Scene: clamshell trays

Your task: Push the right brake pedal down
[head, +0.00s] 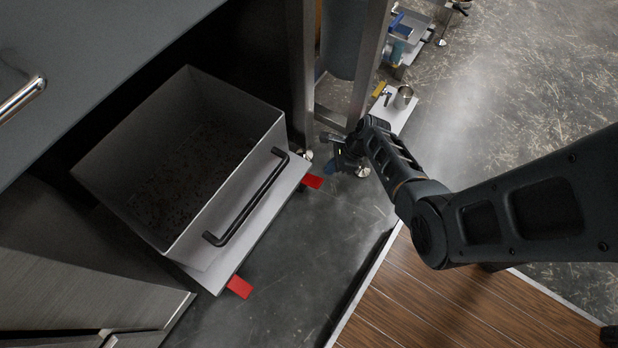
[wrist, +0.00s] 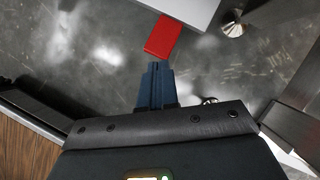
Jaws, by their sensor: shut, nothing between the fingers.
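Two red brake pedals stick out from the front edge of a white wheeled base under a grey bin. The right brake pedal (head: 312,181) is at the base's far right corner in the head view. The left brake pedal (head: 239,287) is at the near corner. In the wrist view one red pedal (wrist: 163,36) shows just ahead of my fingertips. My gripper (wrist: 157,66) is shut and empty, its blue-grey fingers close together. In the head view my gripper (head: 340,161) is beside the right pedal, slightly up and to the right. I cannot tell the height gap.
The grey open bin (head: 233,105) has a black handle (head: 248,198) above the pedals. A metal frame leg (head: 301,75) stands behind the right pedal. A wood-look floor panel (head: 420,300) lies at the lower right. The grey floor in front of the pedals is clear.

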